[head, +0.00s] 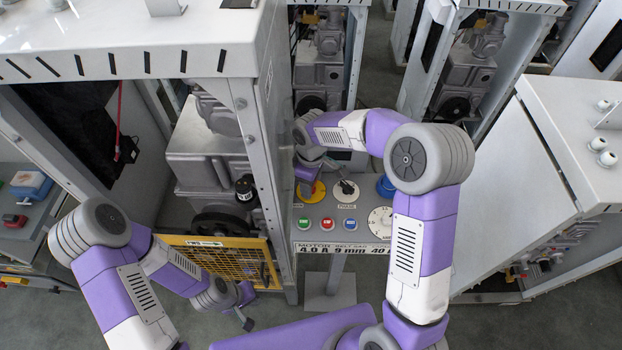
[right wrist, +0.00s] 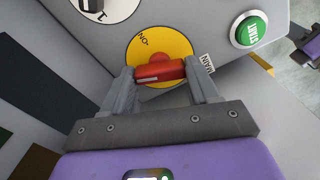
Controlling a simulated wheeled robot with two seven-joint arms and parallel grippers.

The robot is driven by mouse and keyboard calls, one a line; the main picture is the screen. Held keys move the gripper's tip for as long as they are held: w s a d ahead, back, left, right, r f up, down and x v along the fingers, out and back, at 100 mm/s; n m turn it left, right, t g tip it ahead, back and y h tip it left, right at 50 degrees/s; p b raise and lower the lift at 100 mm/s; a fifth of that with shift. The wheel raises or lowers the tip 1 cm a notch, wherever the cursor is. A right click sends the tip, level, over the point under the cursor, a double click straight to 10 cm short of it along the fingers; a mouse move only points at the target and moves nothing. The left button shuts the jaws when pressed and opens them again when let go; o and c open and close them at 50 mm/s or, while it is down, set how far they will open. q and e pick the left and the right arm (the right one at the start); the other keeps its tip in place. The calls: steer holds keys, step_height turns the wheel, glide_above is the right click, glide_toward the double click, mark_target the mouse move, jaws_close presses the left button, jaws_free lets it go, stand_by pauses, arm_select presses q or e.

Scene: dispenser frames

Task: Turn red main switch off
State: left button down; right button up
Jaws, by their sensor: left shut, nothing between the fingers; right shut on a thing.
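The red main switch (right wrist: 160,72) is a red handle on a yellow disc (right wrist: 150,43) in the right wrist view, beside a label reading MAIN. The disc carries an ON mark. The red handle lies crosswise between the fingers of my right gripper (right wrist: 159,76), which is shut on it. In the head view the yellow disc (head: 312,192) shows at the left of the grey control panel (head: 300,208), partly covered by my right gripper. My left gripper (head: 246,321) is shut and empty, low in front of the yellow mesh guard (head: 215,262), away from the panel.
The panel also holds a black PULSE knob (head: 346,189), a blue knob (head: 386,187), a white dial (head: 381,222) and green, red and blue buttons (head: 327,223). Dispenser frames stand left, behind and right. A green START button (right wrist: 249,30) sits near my right gripper.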

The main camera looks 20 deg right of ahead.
steer(key=shift+n+p, duration=0.55)
steer(key=shift+n, duration=1.65)
steer(key=o, duration=1.1)
steer(key=shift+c, duration=0.2)
steer(key=shift+r, duration=0.1)
step_height(320, 180, up, 8)
steer(key=shift+f, duration=0.25)
